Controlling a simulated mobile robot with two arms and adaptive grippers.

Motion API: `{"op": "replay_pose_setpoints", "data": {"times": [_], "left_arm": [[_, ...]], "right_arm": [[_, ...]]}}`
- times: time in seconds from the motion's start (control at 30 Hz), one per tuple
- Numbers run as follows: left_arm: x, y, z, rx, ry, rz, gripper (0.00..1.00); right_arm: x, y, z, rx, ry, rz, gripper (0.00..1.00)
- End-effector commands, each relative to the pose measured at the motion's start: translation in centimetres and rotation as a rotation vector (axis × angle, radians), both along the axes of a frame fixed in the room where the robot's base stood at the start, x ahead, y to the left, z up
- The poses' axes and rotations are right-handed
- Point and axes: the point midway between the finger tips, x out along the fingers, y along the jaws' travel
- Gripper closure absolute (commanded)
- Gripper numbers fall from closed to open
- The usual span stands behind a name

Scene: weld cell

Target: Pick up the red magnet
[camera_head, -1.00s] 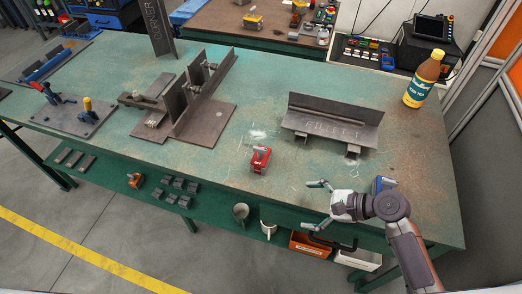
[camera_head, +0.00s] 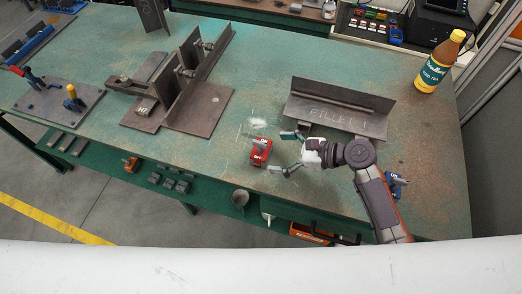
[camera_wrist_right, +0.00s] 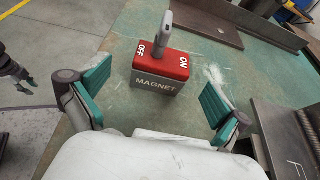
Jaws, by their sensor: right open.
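The red magnet (camera_head: 260,152) stands on the green table near its front edge. In the right wrist view the magnet (camera_wrist_right: 161,75) shows its red top with OFF and ON, a grey front reading MAGNET and an upright lever. My right gripper (camera_head: 288,152) is open just to the right of the magnet, with its fingers pointing at it. In the right wrist view its teal finger pads (camera_wrist_right: 154,103) are spread wide, and the magnet is ahead between them, apparently untouched. A dark gripper, seemingly my left one (camera_wrist_right: 20,80), shows at the left edge of that view; its opening is unclear.
A steel angle piece marked FILLET 1 (camera_head: 338,112) lies behind my right gripper. A blue object (camera_head: 396,183) is beside my right arm. A welded steel fixture (camera_head: 190,90) stands to the left. A bottle (camera_head: 440,65) stands at the back right. Table around the magnet is mostly clear.

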Motion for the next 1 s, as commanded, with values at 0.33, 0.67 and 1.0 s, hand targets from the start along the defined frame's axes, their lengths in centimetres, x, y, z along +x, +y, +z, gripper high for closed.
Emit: {"op": "replay_pose_setpoints", "data": {"times": [0.33, 0.67, 1.0], "left_arm": [[2.9, -0.2, 0.6, -0.005, -0.044, 0.000, 0.69], [2.2, -0.2, 0.5, -0.003, -0.034, 0.000, 0.69], [1.6, -0.1, 0.5, -0.002, -0.025, -0.001, 0.69]], "right_arm": [[1.5, 3.3, -1.5, 0.001, 0.000, 0.001, 0.00], [2.0, 4.7, -2.3, -0.001, -0.001, 0.000, 0.00], [2.0, 4.7, -2.3, -0.001, -0.001, -0.001, 0.43]]}}
